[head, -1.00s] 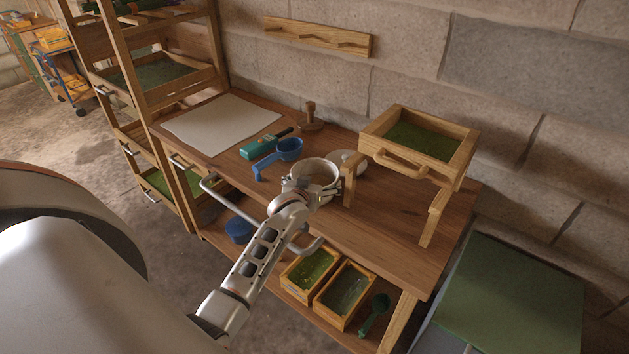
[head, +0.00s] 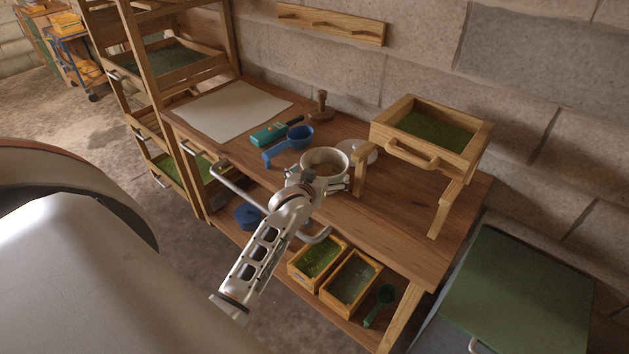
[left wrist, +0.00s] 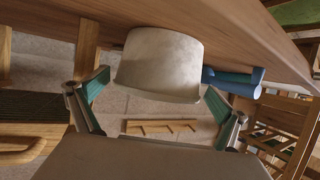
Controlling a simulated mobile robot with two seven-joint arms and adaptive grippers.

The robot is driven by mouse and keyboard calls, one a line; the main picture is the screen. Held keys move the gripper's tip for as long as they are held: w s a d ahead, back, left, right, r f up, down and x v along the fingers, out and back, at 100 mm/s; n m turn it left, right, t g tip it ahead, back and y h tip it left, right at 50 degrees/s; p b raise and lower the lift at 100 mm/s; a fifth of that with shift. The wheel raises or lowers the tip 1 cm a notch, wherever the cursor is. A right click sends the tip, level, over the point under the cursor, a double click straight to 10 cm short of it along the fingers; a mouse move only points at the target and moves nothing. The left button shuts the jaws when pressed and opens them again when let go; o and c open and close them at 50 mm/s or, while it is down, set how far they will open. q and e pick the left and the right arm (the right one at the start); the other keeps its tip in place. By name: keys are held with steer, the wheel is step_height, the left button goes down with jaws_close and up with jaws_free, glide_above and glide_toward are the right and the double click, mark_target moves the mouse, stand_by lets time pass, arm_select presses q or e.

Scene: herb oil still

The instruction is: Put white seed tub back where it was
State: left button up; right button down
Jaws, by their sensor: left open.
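The white seed tub (head: 325,155) stands upright and open-topped on the wooden bench, near its front edge, with brownish contents inside. My left gripper (head: 322,182) is open at the tub's near side. In the left wrist view, the tub (left wrist: 160,65) appears inverted against the bench top. The open green-padded fingers (left wrist: 157,88) are to either side of it, with visible gaps. My right gripper is not in view.
A wooden stand with a sieve tray (head: 432,134) is close on the tub's right. A pale sheet (head: 231,110) covers the bench's left part. A bar handle (head: 238,187) protrudes at the front.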

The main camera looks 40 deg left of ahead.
arm_select(q)
steer(key=v, duration=0.7)
steer(key=shift+s+r, duration=0.15)
steer(key=shift+s, duration=0.3)
steer(key=s+d+f+m+g, duration=0.15)
steer(key=s+m, duration=0.25)
steer(key=s, duration=0.4)
steer(key=s+d+f+m+g, duration=0.1)
steer(key=s+m+g, duration=0.15)
steer(key=s, duration=0.65)
steer(key=s+d+f+m+g, duration=0.1)
steer(key=s+f+m+g, duration=0.1)
steer(key=s+m, duration=0.45)
steer(key=d+f+n+t+h, duration=0.3)
steer(key=d+f+n+h, duration=0.2)
steer(key=d+f, duration=0.9)
steer(key=shift+f+h, duration=0.6)
steer(key=shift+f, duration=0.4)
